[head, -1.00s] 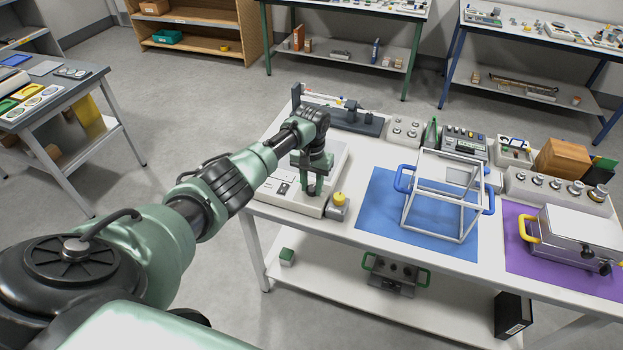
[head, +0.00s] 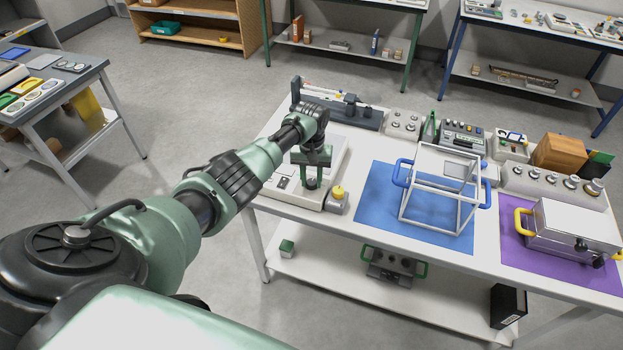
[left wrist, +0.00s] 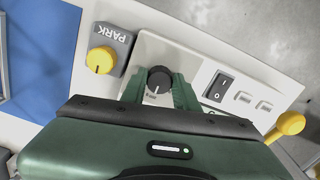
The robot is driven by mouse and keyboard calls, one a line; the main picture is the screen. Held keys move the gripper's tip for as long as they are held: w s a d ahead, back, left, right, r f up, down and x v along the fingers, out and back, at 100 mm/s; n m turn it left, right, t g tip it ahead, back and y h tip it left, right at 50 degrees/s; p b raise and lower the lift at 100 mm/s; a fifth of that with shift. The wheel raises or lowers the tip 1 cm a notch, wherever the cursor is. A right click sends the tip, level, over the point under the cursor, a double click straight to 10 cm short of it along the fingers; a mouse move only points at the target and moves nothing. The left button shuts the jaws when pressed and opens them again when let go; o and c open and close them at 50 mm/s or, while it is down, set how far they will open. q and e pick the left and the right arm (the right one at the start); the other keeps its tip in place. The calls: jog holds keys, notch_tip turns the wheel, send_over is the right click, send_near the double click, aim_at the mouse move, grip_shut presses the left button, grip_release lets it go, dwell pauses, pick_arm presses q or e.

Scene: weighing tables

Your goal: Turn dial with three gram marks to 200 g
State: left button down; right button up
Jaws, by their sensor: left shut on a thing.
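A black round dial (left wrist: 159,79) with a white pointer line sits on the pale front panel of a white weighing device (head: 285,190). Small print beside the dial is too small to read, so I cannot tell its gram marks. My left gripper (head: 311,183) points down at the device's front. In the left wrist view its green fingers (left wrist: 160,90) stand on either side of the dial and are shut on it. The fingers hide part of the panel around the dial. My right gripper is not in view.
Next to the dial stands a grey block marked PARK with a yellow knob (left wrist: 101,60). A black rocker switch (left wrist: 218,87) and a yellow-ended lever (left wrist: 289,124) are on the other side. A white frame with blue handles (head: 440,190) stands on the blue mat (head: 380,205).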

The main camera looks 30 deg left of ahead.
aim_at(312, 182)
pick_arm(q)
jog(key=c, duration=1.1)
grip_release()
jog(key=shift+o, duration=0.2)
jog(key=shift+r, duration=0.1)
notch_tip(312, 182, up, 8)
jog(key=shift+w+f+b, duration=0.1)
jog(key=shift+b, duration=0.3)
